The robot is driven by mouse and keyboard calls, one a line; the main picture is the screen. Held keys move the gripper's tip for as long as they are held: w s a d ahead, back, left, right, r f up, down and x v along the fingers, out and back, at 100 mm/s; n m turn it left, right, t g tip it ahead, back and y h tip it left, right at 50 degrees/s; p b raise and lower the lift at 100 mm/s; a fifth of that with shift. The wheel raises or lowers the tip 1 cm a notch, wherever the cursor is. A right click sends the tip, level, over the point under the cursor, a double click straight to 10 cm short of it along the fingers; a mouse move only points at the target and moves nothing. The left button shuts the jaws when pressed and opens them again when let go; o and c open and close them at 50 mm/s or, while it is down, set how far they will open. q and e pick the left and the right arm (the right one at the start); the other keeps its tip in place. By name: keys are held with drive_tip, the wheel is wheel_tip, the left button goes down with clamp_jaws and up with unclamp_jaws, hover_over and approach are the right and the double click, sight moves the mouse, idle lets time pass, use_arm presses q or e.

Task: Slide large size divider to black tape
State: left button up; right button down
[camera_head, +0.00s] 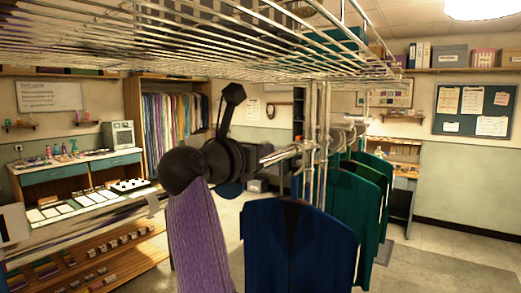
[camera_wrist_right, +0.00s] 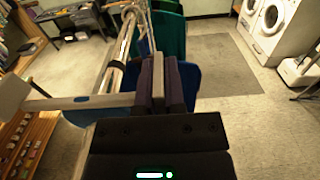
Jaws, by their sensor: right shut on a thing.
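My right gripper (camera_head: 232,160) is dark and sits at the middle of the head view, at the near end of the visible garment rail. In the right wrist view my right gripper (camera_wrist_right: 158,70) is shut on a thin pale grey piece seen edge-on, which looks like the size divider (camera_wrist_right: 157,45). Its face and any lettering cannot be read. The metal rail (camera_wrist_right: 119,55) runs beside the fingers on their left. My left gripper is not in view.
A dark blue garment (camera_head: 300,245) hangs just right of my right gripper, with green garments (camera_head: 352,210) farther along the rail. A wire shelf (camera_head: 250,45) spans overhead. A wooden shelf unit (camera_head: 95,265) stands at lower left. White washing machines (camera_wrist_right: 270,25) stand beyond open floor.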

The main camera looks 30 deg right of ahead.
idle(0.5)
drive_tip(key=shift+w+d+r, duration=0.1)
drive_tip(key=shift+d, duration=0.1)
drive_tip(key=p+x, duration=0.3)
drive_tip(key=x, duration=0.5)
drive_tip(key=shift+d, duration=0.3)
drive_tip(key=shift+w, duration=0.15)
drive_tip(key=c, duration=0.7)
unclamp_jaws()
drive_tip(key=b+v, duration=0.2)
drive_tip(key=v, duration=0.7)
drive_tip(key=shift+a+f+b, duration=0.2)
drive_tip(key=shift+b, duration=0.2)
drive_tip(key=shift+s+a, duration=0.2)
drive_tip(key=shift+a, duration=0.1)
drive_tip(key=shift+r, duration=0.1)
